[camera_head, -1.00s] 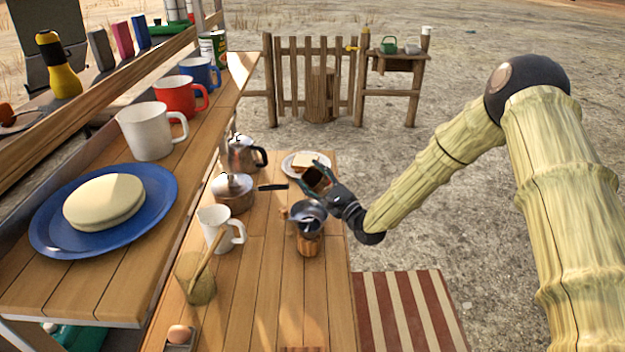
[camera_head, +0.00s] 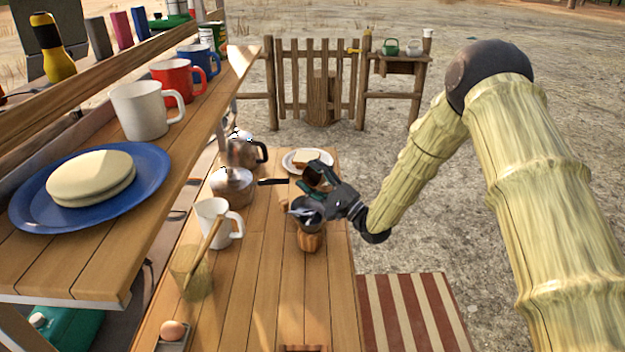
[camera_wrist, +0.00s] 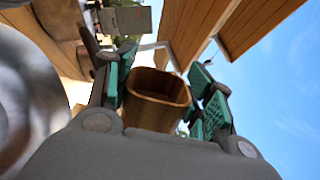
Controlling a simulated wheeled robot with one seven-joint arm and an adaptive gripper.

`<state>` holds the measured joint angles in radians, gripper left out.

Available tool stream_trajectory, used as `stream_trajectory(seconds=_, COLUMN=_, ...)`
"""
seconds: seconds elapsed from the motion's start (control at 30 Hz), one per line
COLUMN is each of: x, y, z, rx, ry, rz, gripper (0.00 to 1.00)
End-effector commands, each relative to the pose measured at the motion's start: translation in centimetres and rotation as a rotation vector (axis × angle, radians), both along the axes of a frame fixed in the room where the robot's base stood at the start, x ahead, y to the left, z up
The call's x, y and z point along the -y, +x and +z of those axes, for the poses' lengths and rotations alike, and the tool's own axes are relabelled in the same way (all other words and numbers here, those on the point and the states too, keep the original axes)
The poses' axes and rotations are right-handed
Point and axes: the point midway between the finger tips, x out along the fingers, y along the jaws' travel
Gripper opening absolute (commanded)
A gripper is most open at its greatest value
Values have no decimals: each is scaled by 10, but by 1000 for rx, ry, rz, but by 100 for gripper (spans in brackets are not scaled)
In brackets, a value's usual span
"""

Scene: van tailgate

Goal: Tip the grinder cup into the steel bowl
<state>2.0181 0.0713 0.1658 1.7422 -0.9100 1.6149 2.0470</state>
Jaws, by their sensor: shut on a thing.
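My gripper (camera_head: 313,182) is shut on the grinder cup (camera_head: 316,176), a small dark brown cup. In the wrist view the cup (camera_wrist: 155,102) sits between the two teal-padded fingers, and its open mouth shows. The cup is tilted in the head view; I cannot see whether anything falls from it. The steel bowl (camera_head: 301,213) is just below and in front of the gripper, above a round wooden piece on the table, and is partly hidden by a finger. A large blurred shiny metal surface fills the left edge of the wrist view.
On the table (camera_head: 262,275) stand a steel pot (camera_head: 232,188) with its handle pointing at the gripper, a kettle (camera_head: 243,152), a white jug (camera_head: 214,222) and a glass (camera_head: 190,272). A plate with bread (camera_head: 307,160) lies behind the gripper. The shelf (camera_head: 165,215) overhangs at left.

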Motion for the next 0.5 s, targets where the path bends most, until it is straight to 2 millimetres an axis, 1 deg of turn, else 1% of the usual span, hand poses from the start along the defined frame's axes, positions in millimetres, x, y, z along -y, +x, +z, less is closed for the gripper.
stream_trajectory(seconds=0.03, x=-1, y=0, z=-3, rx=19, ry=-12, rz=1, gripper=28)
stream_trajectory(seconds=0.5, x=-3, y=-5, z=-9, rx=232, ry=-134, rz=-1, gripper=28)
